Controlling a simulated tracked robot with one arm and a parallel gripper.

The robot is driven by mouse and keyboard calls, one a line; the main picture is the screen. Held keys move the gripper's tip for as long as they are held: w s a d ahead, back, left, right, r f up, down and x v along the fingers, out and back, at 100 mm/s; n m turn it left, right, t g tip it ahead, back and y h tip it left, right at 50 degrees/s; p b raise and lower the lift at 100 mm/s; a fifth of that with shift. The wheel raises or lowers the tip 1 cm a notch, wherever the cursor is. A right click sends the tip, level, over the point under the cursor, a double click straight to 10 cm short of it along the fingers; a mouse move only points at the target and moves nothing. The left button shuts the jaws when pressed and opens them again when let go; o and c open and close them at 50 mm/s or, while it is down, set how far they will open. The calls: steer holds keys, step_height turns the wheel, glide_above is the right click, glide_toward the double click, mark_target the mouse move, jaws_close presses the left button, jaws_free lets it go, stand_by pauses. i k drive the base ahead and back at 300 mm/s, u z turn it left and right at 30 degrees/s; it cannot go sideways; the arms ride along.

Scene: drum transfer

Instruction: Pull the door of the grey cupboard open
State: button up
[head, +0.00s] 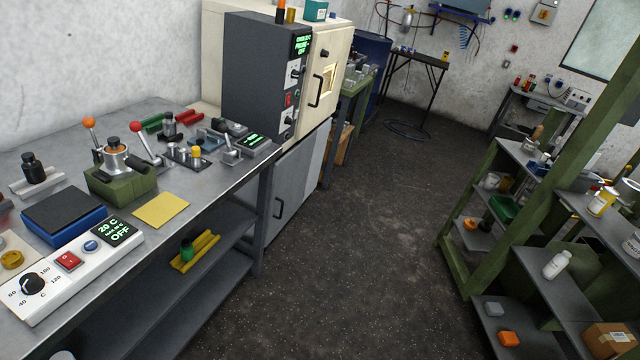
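The grey cupboard (300,183) stands on the floor at the centre left, below the cream oven and just past the end of the metal workbench. Its light grey door looks shut. A small dark handle (278,208) shows on the door's near side, close to the bench leg. The workbench hides part of the cupboard's left side. My gripper is not in view, so I cannot tell its state or its distance from the handle.
The metal workbench (225,190) with instruments and a lower shelf runs along the left. The cream oven (335,40) with a dark control panel stands above the cupboard. Green-framed shelving (460,250) with bottles and boxes stands at the right. The dark floor (350,270) between is clear.

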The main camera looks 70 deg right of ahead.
mark_target(290, 175)
steer(key=z, duration=1.7)
steer(key=k, duration=1.25)
steer(key=z, duration=0.45)
steer(key=i, duration=1.1)
steer(key=z, duration=0.6)
steer(key=i, duration=2.55)
steer(key=u, duration=1.2)
steer(key=i, duration=0.95)
steer(key=u, duration=0.75)
